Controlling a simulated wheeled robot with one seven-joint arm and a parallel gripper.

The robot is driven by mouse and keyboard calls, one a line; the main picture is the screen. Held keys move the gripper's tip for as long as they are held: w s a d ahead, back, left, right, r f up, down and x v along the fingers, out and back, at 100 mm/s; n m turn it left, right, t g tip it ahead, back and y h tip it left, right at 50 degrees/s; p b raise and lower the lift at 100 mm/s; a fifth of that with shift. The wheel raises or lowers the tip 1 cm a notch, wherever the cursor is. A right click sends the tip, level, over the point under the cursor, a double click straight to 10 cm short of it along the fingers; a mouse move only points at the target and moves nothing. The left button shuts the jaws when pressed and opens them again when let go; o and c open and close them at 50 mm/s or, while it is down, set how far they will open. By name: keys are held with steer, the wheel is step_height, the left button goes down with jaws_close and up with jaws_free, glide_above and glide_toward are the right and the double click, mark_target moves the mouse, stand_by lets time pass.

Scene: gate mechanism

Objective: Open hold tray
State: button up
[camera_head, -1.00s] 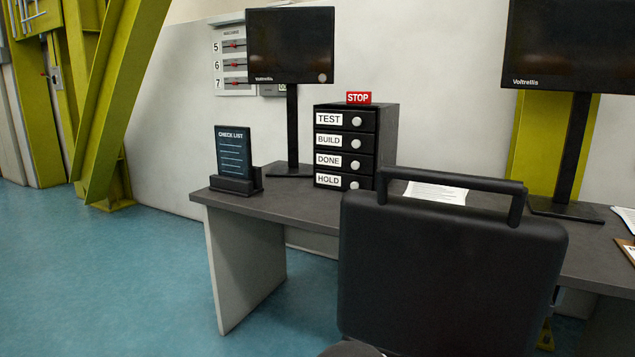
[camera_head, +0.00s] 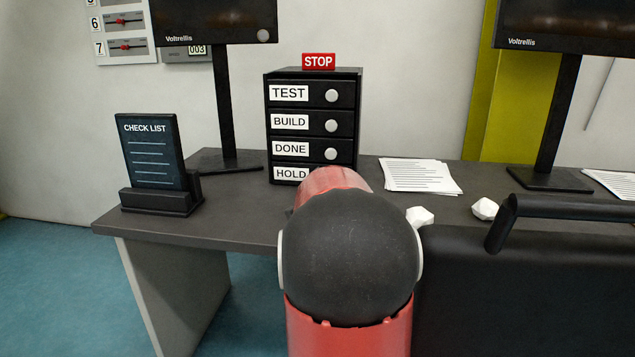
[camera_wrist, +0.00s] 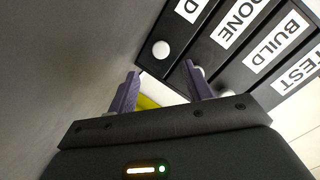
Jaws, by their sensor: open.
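The HOLD tray (camera_head: 290,174) is the lowest drawer of a black drawer unit (camera_head: 313,72) on the desk. It looks shut. In the head view its knob is hidden behind my red and black arm, and so is my gripper. In the wrist view the HOLD tray's round white knob (camera_wrist: 160,50) shows, with part of its label above. My gripper (camera_wrist: 162,74) is open, its two purple fingers apart and empty. The knob appears ahead of the gap between the fingertips; contact cannot be told. Another knob is partly hidden by the right finger.
The TEST, BUILD and DONE drawers sit above, under a red STOP sign (camera_head: 318,61). A checklist stand (camera_head: 155,160) and monitor stand (camera_head: 224,110) are at left. Papers (camera_head: 420,175) and white lumps (camera_head: 484,208) lie at right. A black chair (camera_head: 540,270) stands in front.

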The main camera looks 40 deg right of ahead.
steer(key=x, duration=0.8)
steer(key=shift+w+d+r, duration=0.1)
steer(key=shift+w+d, duration=0.05)
steer(key=shift+d, duration=0.05)
steer(key=shift+c, duration=0.3)
jaws_close()
